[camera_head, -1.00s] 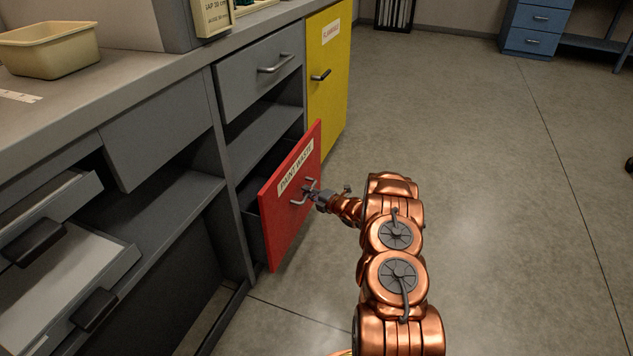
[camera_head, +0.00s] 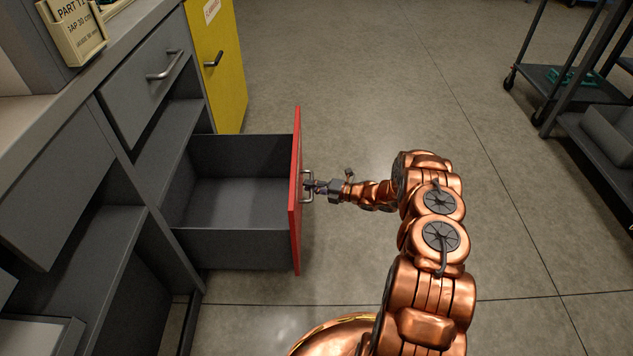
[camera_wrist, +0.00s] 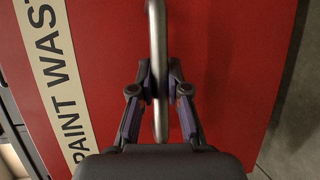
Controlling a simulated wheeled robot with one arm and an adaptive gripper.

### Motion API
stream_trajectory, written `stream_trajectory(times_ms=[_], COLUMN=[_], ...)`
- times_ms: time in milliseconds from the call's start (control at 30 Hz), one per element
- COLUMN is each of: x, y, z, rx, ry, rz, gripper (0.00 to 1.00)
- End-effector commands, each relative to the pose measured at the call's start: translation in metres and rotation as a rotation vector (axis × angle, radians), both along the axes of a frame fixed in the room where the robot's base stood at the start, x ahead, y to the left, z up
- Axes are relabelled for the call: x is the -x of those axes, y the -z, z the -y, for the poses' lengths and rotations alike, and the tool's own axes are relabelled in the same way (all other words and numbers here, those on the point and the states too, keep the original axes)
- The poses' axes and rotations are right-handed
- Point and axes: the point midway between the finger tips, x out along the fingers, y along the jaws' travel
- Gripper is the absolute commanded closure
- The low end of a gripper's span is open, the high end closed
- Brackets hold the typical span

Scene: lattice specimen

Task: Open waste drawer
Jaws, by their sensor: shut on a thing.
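The waste drawer (camera_head: 240,249) is pulled far out of the grey bench in the head view, and its grey inside looks empty. Its red front (camera_head: 297,230) is seen almost edge-on. In the wrist view the red front (camera_wrist: 235,50) fills most of the picture, with a "PAINT WAST..." label (camera_wrist: 55,85) at the left. My gripper (camera_head: 313,187) is at the drawer's front, shut on the metal handle (camera_wrist: 157,40). In the wrist view the fingers of my gripper (camera_wrist: 159,90) close on the bar from both sides.
A closed grey drawer (camera_head: 130,100) is above, and a yellow cabinet door (camera_head: 222,85) is beyond the waste drawer. A dark cart (camera_head: 560,85) stands at the far right. The floor (camera_head: 350,80) between is clear.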

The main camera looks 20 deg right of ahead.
Motion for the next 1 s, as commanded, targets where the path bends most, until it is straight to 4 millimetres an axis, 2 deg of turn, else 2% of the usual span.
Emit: stream_trajectory(times_ms=[467, 500, 733, 1000], x=[0.0016, 0.0016, 0.0016, 0.0016], y=[0.0002, 0.0001, 0.0000, 0.0000], z=[-0.0026, -0.0025, -0.0018, -0.0017], rx=[0.002, 0.002, 0.001, 0.001], ry=[-0.016, -0.015, -0.014, -0.014], rz=[0.000, 0.000, 0.000, 0.000], gripper=[1.00, 0.84, 0.60, 0.59])
